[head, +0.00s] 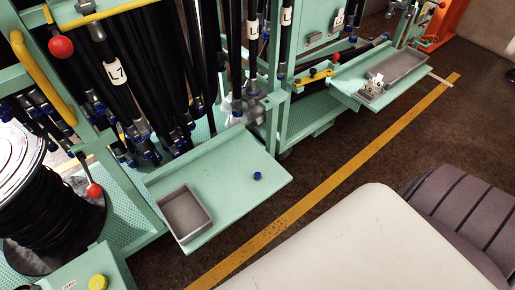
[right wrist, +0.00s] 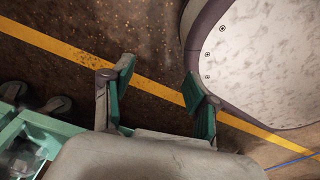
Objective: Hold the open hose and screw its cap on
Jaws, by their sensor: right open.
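A small blue cap (head: 257,176) lies on the right part of a light green shelf (head: 225,178) in front of the hose rack. Several black hoses (head: 166,75) hang in the rack above and behind this shelf, and many have blue ends. One hose carries an L7 label (head: 115,72). I cannot tell which hose end is open. My right gripper (right wrist: 160,78) shows in the right wrist view, with its teal-padded fingers spread and nothing between them. Floor shows beyond it. My left gripper is in neither view.
A grey open bin (head: 185,213) stands on the shelf's left front part. A spool of black hose (head: 40,195) stands at the left. A second shelf (head: 345,84) with a grey tray (head: 404,66) is farther back. A yellow line (head: 330,181) crosses the brown floor, which is clear there.

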